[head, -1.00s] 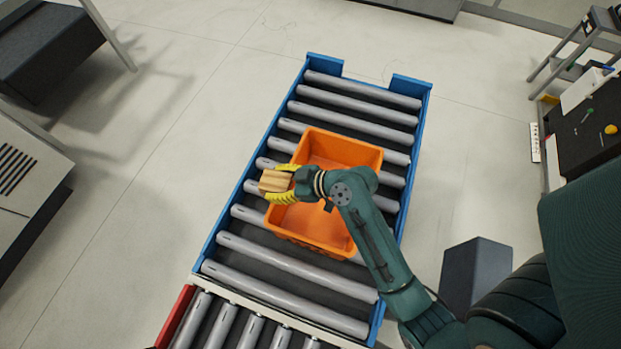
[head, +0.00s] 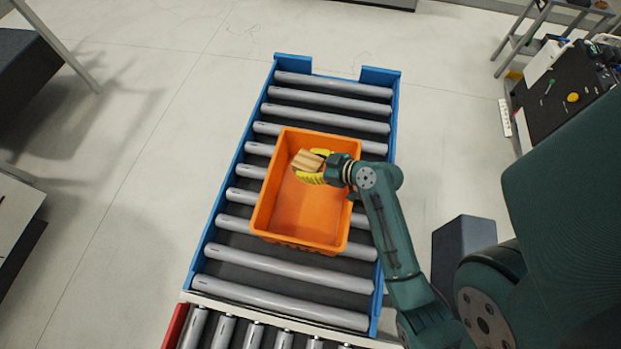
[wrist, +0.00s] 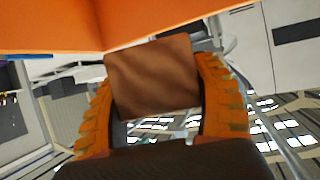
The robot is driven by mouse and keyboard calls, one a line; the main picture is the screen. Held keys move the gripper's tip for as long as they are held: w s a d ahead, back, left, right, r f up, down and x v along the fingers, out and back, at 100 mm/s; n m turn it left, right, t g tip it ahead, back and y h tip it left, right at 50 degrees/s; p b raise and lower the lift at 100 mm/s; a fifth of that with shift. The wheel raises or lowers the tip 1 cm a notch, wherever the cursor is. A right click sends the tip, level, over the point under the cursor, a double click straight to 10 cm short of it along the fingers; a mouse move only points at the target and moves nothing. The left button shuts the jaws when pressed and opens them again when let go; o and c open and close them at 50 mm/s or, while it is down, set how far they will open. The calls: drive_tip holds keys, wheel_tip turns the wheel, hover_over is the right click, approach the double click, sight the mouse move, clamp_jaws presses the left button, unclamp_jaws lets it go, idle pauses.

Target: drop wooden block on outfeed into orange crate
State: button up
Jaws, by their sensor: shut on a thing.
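The wooden block (head: 307,161) is a light brown piece held between the yellow fingers of my gripper (head: 315,168). In the head view the gripper and block show over the inside of the orange crate (head: 268,215), toward its far part. The crate appears empty and sits on the roller conveyor. In the wrist view the block (wrist: 152,76) fills the gap between the two ribbed fingers (wrist: 158,100). An orange crate wall (wrist: 50,25) spans the top of that view. The block's exact height over the crate floor is hard to tell.
The blue-framed roller conveyor (head: 290,285) carries the crate, with bare rollers before and behind it. A dark table (head: 560,100) with small items stands at the right. A grey box-shaped post (head: 463,260) stands right of the conveyor. Open floor lies to the left.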

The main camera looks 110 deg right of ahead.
drive_tip(key=shift+f, duration=0.55)
drive_tip(key=o, duration=1.3)
drive_tip(key=shift+s, duration=0.1)
drive_tip(key=v, duration=1.2)
